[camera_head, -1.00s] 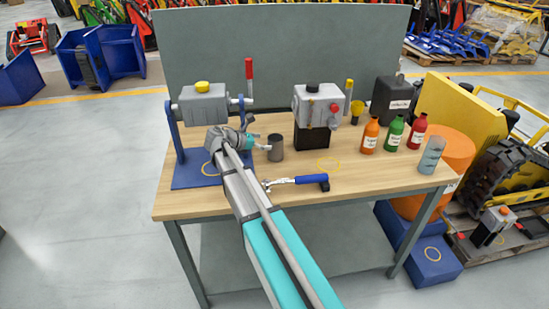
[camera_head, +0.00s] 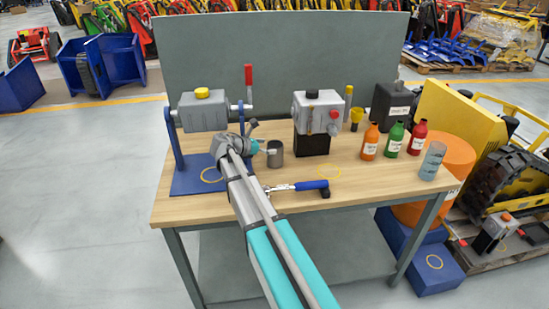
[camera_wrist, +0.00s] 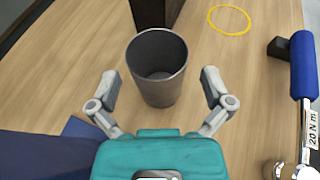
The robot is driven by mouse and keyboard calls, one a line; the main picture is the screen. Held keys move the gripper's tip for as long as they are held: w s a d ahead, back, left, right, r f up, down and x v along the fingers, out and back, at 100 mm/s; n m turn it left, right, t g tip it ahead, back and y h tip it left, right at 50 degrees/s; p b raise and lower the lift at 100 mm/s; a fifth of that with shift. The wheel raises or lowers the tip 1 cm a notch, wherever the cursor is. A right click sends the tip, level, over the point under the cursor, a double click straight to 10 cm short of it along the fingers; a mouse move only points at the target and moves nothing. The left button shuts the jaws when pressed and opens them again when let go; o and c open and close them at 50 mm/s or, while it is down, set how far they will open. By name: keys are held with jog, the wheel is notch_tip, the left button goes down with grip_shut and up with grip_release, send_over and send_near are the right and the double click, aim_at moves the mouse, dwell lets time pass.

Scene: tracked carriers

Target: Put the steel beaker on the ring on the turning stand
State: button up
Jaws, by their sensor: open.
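The steel beaker (camera_head: 275,152) stands upright on the wooden bench, right of the turning stand. In the wrist view the beaker (camera_wrist: 158,92) is open-topped and looks empty. My gripper (camera_wrist: 160,84) is open, with one finger on each side of the beaker's near part and gaps visible on both sides. In the head view my gripper (camera_head: 264,147) is just left of the beaker, partly hidden by my arm. The turning stand (camera_head: 173,137) is blue and carries a grey box with a red-handled crank. The yellow ring (camera_head: 212,174) lies on its blue base, bare.
A blue-handled torque wrench (camera_head: 310,186) lies in front of the beaker. Another yellow ring (camera_head: 329,171) marks the bench. A grey unit on a black block (camera_head: 312,142) stands close behind the beaker.

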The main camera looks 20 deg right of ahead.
aim_at(281, 144)
jog(key=shift+w+b+x, duration=0.2)
jog(key=shift+b+x, duration=0.55)
jog(key=shift+x, duration=1.85)
jog(key=shift+r, duration=0.15)
jog(key=c, duration=1.1)
jog(key=shift+r, duration=0.15)
notch_tip(281, 144, up, 3)
jog(key=p, duration=0.3)
jog(key=s+a+r+p, duration=0.1)
jog(key=s+r+p, duration=0.3)
jog(key=r+p, duration=0.1)
jog(key=shift+s+a+r+p, duration=0.2)
jog(key=shift+s+r+p, duration=0.15)
jog(key=shift+p, duration=0.25)
jog(key=s+a+r+p, duration=0.2)
jog(key=s+r+p, duration=0.2)
jog(key=s, duration=0.4)
jog(key=shift+s+a, duration=0.35)
